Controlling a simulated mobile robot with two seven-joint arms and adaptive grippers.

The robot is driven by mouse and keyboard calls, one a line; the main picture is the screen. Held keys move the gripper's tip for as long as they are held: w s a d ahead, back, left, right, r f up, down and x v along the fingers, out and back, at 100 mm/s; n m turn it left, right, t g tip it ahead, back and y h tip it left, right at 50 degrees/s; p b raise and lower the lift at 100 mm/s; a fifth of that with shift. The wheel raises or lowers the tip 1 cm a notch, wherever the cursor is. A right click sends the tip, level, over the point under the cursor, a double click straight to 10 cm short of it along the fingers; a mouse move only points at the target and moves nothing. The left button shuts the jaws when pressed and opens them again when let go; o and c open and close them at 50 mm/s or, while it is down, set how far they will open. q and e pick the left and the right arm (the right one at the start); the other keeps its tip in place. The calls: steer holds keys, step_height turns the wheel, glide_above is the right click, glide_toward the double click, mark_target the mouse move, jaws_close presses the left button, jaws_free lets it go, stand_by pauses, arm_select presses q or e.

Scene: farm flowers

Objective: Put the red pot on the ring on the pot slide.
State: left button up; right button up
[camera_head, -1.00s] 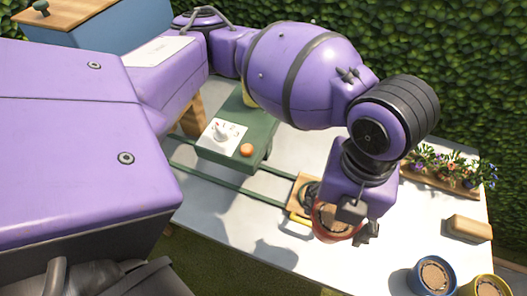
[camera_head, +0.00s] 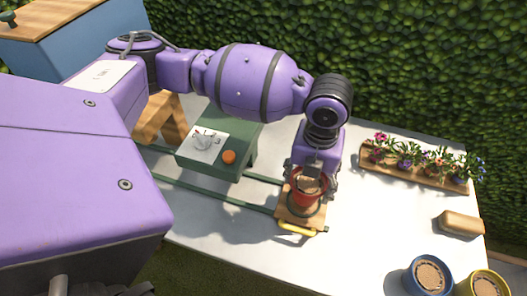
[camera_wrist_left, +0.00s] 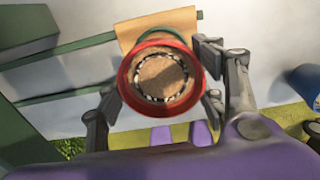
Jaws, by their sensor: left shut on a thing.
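The red pot (camera_head: 300,203) is filled with brown soil and held upright over the pot slide (camera_head: 287,217), a small wooden board with a yellow handle. My left gripper (camera_head: 311,184) is shut on it. In the left wrist view, the fingers of the gripper (camera_wrist_left: 160,84) flank the red pot (camera_wrist_left: 127,88) on both sides. The green ring (camera_wrist_left: 168,34) shows as an arc behind the pot's rim, over the wooden board (camera_wrist_left: 128,34). The pot hides most of the ring; I cannot tell whether they touch. My right gripper is not in view.
Green rails (camera_head: 225,205) run from the slide toward a green box with a dial (camera_head: 205,142) and orange button (camera_head: 229,157). A flower tray (camera_head: 400,172), a wooden block (camera_head: 460,223), a blue pot (camera_head: 430,277) and a yellow pot (camera_head: 483,286) stand to the right.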

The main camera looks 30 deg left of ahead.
mark_target(306, 191)
arm_select(q)
steer(key=shift+s+f, duration=0.1)
steer(key=shift+f, duration=1.2)
steer(key=shift+f, duration=0.1)
steer(key=o, duration=1.4)
steer(key=shift+c, duration=0.2)
step_height(306, 191, up, 12)
steer(key=shift+r+p, duration=0.2)
steer(key=shift+p, duration=0.25)
